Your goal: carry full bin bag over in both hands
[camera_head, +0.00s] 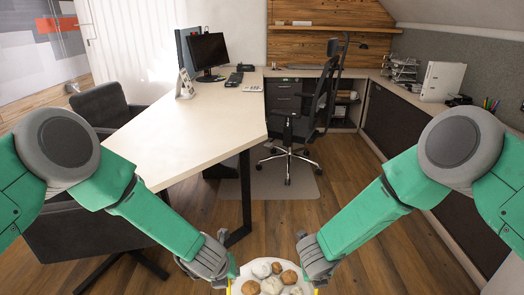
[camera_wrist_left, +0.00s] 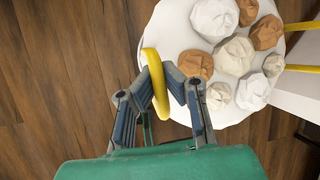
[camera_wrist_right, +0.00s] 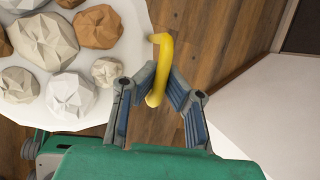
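The full bin bag (camera_head: 245,271) is white, with crumpled white, cream and brown paper balls (camera_head: 269,286) in its open mouth. It is at the bottom middle of the head view, cut off by the edge. My left gripper (camera_head: 228,276) is at its left side, closed around a yellow handle (camera_wrist_left: 152,68) in the left wrist view. My right gripper (camera_head: 312,277) is at its right side, closed around the other yellow handle (camera_wrist_right: 160,62) in the right wrist view. The bag's underside is hidden, so I cannot tell its height above the floor.
A cream desk (camera_head: 185,133) with a monitor (camera_head: 208,50) stands ahead left, its metal leg (camera_head: 245,190) close by. A dark chair (camera_head: 103,105) is at the left. An office chair (camera_head: 297,125) stands on a mat beyond. Dark cabinets (camera_head: 390,122) line the right. Wooden floor (camera_head: 275,220) is clear ahead.

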